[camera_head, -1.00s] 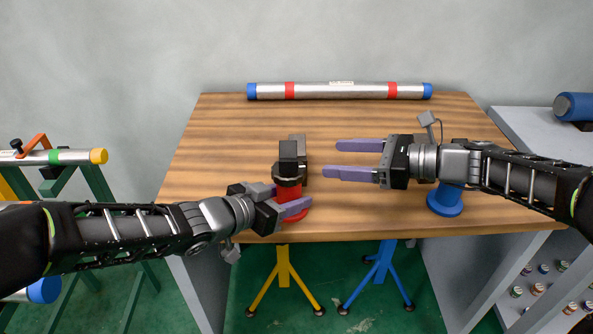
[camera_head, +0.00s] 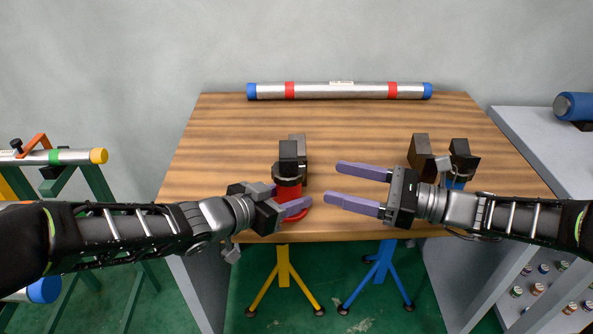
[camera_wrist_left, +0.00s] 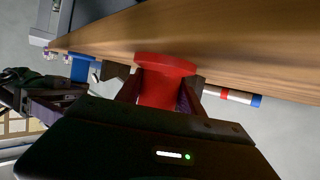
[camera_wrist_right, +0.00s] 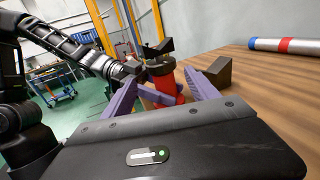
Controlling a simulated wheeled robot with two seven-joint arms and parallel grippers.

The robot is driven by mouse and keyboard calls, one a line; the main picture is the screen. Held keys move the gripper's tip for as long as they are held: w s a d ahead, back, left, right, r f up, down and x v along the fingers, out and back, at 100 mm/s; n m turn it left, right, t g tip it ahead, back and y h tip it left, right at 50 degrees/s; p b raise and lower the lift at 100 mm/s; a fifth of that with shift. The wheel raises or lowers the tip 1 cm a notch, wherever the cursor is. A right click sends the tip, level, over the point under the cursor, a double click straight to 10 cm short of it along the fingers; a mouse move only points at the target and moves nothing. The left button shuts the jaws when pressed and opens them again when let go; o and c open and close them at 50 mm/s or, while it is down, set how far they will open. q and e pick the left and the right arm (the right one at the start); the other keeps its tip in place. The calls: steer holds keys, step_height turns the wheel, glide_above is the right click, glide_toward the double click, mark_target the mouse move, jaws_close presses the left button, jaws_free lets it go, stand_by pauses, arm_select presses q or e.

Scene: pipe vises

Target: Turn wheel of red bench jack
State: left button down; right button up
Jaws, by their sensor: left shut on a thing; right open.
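The red bench jack (camera_head: 289,191) stands near the front edge of the table. It has a red round base, a red column and a dark V-shaped top (camera_head: 288,151). My left gripper (camera_head: 288,203) is shut on its red column, low down near the base. In the left wrist view the fingers lie on both sides of the red column (camera_wrist_left: 158,90), below the flange. My right gripper (camera_head: 334,182) is open and empty, to the right of the jack with its fingers pointing at it. The right wrist view shows the red jack (camera_wrist_right: 165,85) beyond the open fingers.
A dark block (camera_head: 299,141) stands just behind the red jack. A blue jack (camera_head: 455,182) with a dark top and another dark block (camera_head: 420,152) stand at the right. A silver pipe (camera_head: 340,91) lies along the back. The table middle is clear.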

mark_target(296, 172)
steer(key=x, duration=0.9)
steer(key=shift+w+a, duration=0.1)
steer(key=shift+a, duration=0.2)
steer(key=c, duration=1.1)
